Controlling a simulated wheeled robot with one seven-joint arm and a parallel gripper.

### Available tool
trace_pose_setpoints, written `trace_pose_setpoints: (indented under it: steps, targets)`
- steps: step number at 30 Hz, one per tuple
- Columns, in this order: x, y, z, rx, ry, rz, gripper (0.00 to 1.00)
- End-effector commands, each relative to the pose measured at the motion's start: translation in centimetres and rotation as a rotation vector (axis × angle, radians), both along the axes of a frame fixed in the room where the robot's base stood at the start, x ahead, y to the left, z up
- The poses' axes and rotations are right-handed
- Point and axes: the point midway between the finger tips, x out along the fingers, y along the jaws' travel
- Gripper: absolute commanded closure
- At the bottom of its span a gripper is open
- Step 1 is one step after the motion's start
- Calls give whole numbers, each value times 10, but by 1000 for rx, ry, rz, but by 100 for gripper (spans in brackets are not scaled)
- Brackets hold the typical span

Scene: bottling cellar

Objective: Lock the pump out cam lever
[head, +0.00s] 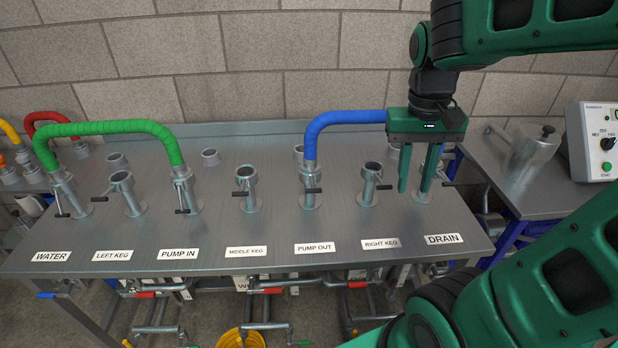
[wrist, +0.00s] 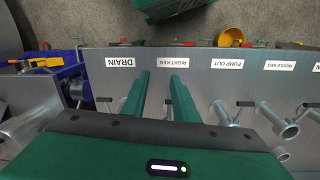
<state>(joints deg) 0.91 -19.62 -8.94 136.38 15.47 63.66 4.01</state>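In the head view, the pump out port (head: 310,176) stands behind the PUMP OUT label (head: 315,248), with the blue hose (head: 345,117) on top. Its cam lever (head: 313,190) is small and dark and sticks out roughly level; whether it is locked I cannot tell. My gripper (head: 415,188) points down at the drain end, well right of that lever. Its two green fingers are apart with nothing seen between them. The wrist view also shows the open fingers (wrist: 161,77). My gripper hides the blue hose's right end and part of the drain port (head: 428,183).
A green hose (head: 110,128) joins the water and pump in ports; the pump in lever (head: 181,211) hangs down. The right keg port (head: 369,185) stands between my gripper and the pump out port. A control box (head: 597,142) is at far right.

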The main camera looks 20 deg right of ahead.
Motion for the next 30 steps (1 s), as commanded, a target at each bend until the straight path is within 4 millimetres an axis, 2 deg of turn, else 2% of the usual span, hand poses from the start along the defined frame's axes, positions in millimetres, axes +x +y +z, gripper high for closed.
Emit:
trace_pose_setpoints:
  steps: [1,5,6,9,12,15,18,23,30]
  targets:
    - [28,14,7,-17,11,38,73]
    - [88,58,22,-60,25,102,73]
    - [103,75,25,-70,26,120,73]
    - [133,114,29,-90,28,158,73]
    - [152,147,31,-102,29,185,73]
    - [162,168,32,-109,28,199,73]
    - [166,176,30,-113,28,205,73]
    - [165,174,15,-114,30,205,73]
    - [162,166,-27,-114,32,205,73]
